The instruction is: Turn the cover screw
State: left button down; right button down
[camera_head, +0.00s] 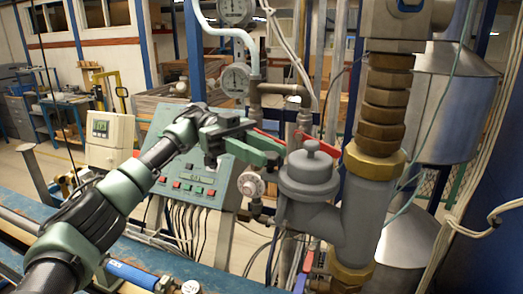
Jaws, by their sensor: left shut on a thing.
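A grey metal valve body (345,215) stands right of centre, with a round grey cover (310,175) on its side branch. The cover screw (311,149) is a small knob on top of this cover. My left gripper (280,150), with green fingers, comes in from the left at the height of the knob. It is shut, apparently on the cover screw, though the contact between fingertips and knob is not clear. My right gripper is not in view.
Red levers (330,151) lie close beside and behind the cover. A brass fitting stack (385,110) rises at right. Two gauges (235,79) and a green control panel (190,190) stand behind my left arm. Cables (440,250) hang at right.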

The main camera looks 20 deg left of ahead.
pick_arm(q)
jog(key=shift+d+f+m+g+y, duration=0.1)
jog(key=shift+m+g+y, duration=0.2)
jog(key=shift+m+g, duration=0.15)
jog(key=c, duration=1.1)
grip_release()
jog(key=shift+o, duration=0.3)
